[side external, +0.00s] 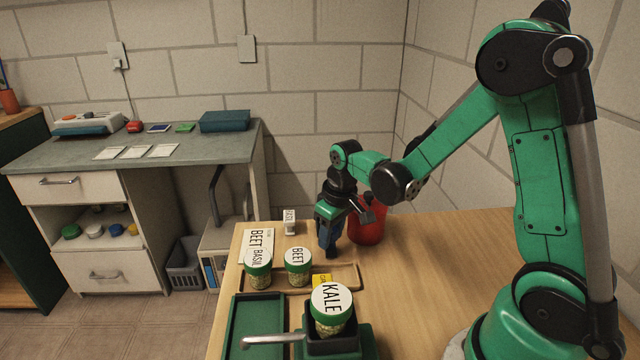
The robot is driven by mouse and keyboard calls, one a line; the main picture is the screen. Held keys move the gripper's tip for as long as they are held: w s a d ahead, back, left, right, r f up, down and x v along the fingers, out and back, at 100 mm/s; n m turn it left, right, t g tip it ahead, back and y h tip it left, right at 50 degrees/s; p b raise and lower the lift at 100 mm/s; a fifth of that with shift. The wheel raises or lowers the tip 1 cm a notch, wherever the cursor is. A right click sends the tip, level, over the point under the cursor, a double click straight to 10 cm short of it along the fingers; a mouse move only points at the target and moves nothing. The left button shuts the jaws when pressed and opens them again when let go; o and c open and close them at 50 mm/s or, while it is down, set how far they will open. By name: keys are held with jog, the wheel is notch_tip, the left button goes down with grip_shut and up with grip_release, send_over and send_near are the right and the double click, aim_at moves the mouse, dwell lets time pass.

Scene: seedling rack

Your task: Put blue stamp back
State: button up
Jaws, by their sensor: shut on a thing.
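My gripper (328,238) points down over the back part of the wooden table, behind the jars. It is shut on a dark blue thing, likely the blue stamp (333,240), which shows only in part between and below the fingers. Whether its lower end touches the table or the wooden tray (348,268) in front of it, I cannot tell. The tray's rim runs behind and beside the jars.
Jars marked BEET (298,270), BASIL (258,275) and KALE (331,315) stand in front, by a green tray (243,325). The table's right side is clear.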

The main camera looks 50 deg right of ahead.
jog(key=shift+f, duration=0.15)
jog(key=o, duration=1)
notch_tip(320, 180, up, 12)
jog(key=s, duration=0.2)
jog(key=shift+s+a+f+t, duration=0.1)
jog(key=shift+s+a+t, duration=0.75)
jog(key=shift+a, duration=0.4)
jog(key=shift+s+a+f+t, duration=0.1)
jog(key=shift+s+a+t, duration=0.5)
jog(key=shift+a+t, duration=0.5)
jog(key=shift+s+a+f+t, duration=0.1)
jog(key=shift+s+a+t, duration=0.65)
jog(key=shift+a, duration=0.6)
